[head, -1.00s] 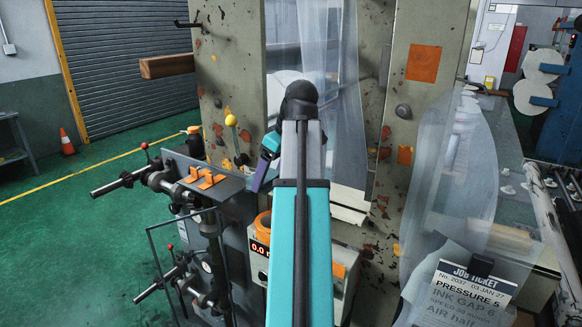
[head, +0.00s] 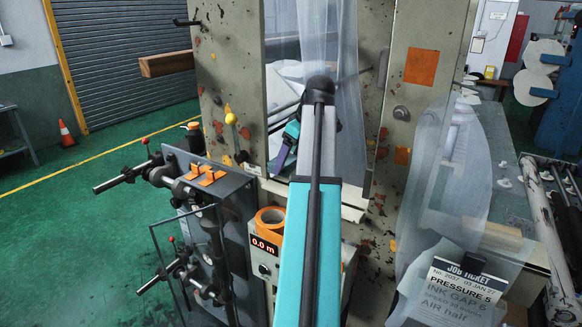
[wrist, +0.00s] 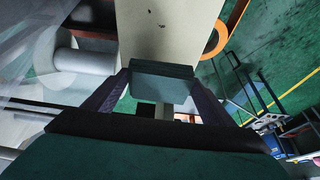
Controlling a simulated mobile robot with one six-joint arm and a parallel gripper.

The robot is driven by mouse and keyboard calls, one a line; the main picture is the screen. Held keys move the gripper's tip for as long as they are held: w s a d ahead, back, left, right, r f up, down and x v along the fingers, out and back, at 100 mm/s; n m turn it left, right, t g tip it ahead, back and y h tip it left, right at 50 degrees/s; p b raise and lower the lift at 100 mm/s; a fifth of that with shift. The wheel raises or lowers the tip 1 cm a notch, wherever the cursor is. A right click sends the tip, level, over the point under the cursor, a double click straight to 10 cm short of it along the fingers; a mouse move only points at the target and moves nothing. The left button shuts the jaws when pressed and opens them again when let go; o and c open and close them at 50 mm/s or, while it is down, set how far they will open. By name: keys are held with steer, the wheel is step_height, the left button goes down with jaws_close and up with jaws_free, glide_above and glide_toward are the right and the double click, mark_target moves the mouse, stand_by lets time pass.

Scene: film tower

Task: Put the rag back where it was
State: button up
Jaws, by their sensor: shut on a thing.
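My gripper (head: 289,140), teal and dark purple, is at the end of my arm in the gap between the two frame columns, beside the hanging film. I cannot tell the rag's cloth clearly from the gripper's own parts. No other rag shows. The machine's pale column (wrist: 165,30) fills the top middle of the wrist view.
Clear film (head: 345,120) hangs just right of my gripper. An orange roll (head: 270,219) sits on the counter box (head: 263,262) below. A lever with a yellow knob (head: 231,119) and a panel with black handles (head: 215,190) stand left. A job ticket (head: 463,288) hangs lower right.

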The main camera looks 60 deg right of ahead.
mark_target(292, 162)
steer(key=shift+f, duration=0.1)
steer(key=shift+a+f+p, duration=0.1)
steer(key=shift+f+p, duration=0.7)
steer(key=shift+f, duration=0.05)
steer(key=shift+f+p, duration=0.3)
steer(key=shift+f, duration=0.5)
steer(key=shift+f, duration=0.15)
steer(key=o, duration=1)
